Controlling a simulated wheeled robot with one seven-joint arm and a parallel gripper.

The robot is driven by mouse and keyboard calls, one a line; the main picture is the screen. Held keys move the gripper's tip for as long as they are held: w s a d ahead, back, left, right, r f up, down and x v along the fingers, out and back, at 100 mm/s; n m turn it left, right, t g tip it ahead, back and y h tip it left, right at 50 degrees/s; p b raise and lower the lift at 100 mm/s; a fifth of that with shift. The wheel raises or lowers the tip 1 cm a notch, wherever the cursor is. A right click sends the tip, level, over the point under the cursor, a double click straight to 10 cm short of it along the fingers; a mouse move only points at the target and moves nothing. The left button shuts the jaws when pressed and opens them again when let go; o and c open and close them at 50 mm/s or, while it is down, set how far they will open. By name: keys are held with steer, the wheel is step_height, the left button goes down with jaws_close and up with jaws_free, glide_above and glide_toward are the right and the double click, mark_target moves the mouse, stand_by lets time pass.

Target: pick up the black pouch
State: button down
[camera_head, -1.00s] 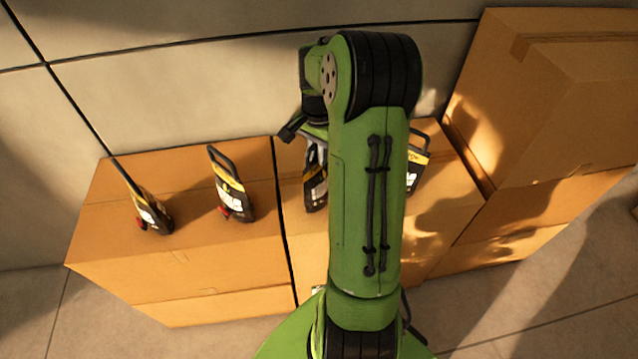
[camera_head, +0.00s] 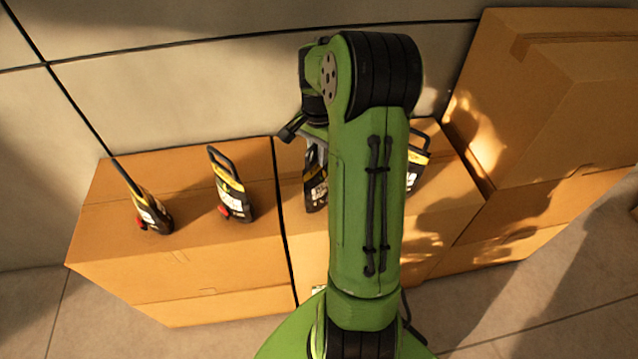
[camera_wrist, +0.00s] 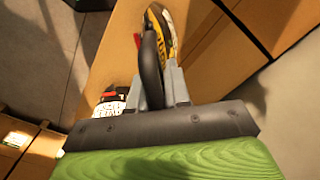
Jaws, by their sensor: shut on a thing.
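Several black pouch-like items with yellow bands, white labels and loop handles stand on cardboard boxes. In the head view, one black pouch (camera_head: 315,190) is partly hidden by my green arm. In the wrist view, my gripper (camera_wrist: 158,78) is shut on the black handle of a black pouch (camera_wrist: 164,28), whose yellow side shows beyond the fingers. A second item (camera_wrist: 108,102) with a white label shows at the left of the fingers. My gripper is mostly hidden behind my arm in the head view.
Two similar items stand to the left, one (camera_head: 152,213) at the far left and one (camera_head: 232,188) nearer. Another (camera_head: 417,165) is partly visible right of my arm. A tall cardboard box (camera_head: 545,110) rises at the right. A pale wall (camera_head: 200,70) stands close behind.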

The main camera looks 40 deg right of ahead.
steer(key=shift+w+r, duration=0.1)
stand_by(0.3)
step_height(320, 180, up, 10)
steer(key=p, duration=0.3)
stand_by(0.9)
